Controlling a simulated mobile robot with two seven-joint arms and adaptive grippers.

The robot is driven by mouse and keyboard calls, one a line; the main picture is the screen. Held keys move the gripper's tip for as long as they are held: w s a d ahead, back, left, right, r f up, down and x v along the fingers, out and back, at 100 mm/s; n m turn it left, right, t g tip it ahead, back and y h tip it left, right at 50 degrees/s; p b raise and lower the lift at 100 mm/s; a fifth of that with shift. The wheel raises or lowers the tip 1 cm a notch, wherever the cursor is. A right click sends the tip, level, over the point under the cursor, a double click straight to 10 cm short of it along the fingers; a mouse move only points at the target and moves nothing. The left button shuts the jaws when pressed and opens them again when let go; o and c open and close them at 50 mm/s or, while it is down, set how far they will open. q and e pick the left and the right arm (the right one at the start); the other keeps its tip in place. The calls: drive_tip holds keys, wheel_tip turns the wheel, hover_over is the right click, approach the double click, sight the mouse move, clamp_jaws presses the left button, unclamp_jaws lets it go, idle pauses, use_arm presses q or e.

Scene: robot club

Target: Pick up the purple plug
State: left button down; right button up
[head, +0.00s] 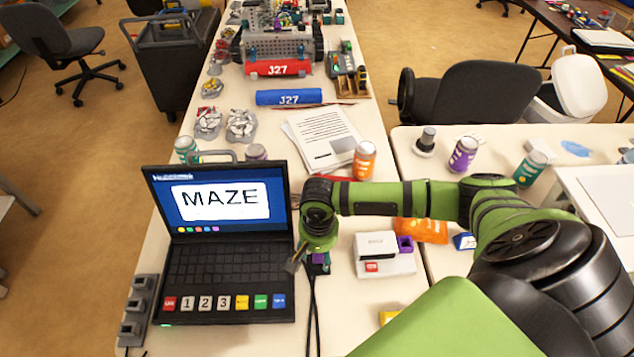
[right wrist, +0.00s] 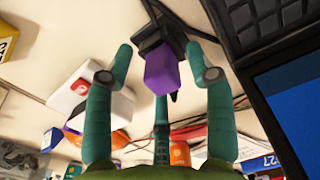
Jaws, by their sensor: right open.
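The purple plug (right wrist: 162,72) has a dark base and sits between the fingers of my right gripper (right wrist: 160,50) in the right wrist view. The fingers are spread on both sides of it, with visible gaps. In the head view, my right gripper (head: 308,262) points down beside the laptop's right edge. There the plug (head: 318,258) shows only as a small purple patch, mostly hidden by the gripper. Black cables run from below it toward the front edge. My left gripper is not in view.
The open laptop (head: 225,225), showing "MAZE", stands close left of the gripper. A white box (head: 378,262) with a purple socket-like part (head: 404,244) lies to the right. An orange bottle (head: 364,161) and papers (head: 322,138) are behind. An orange bag (head: 423,230) lies beyond the box.

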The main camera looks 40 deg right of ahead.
drive_tip(key=shift+f, duration=0.65)
clamp_jaws()
drive_tip(key=shift+s+a, duration=0.1)
drive_tip(key=shift+a, duration=0.05)
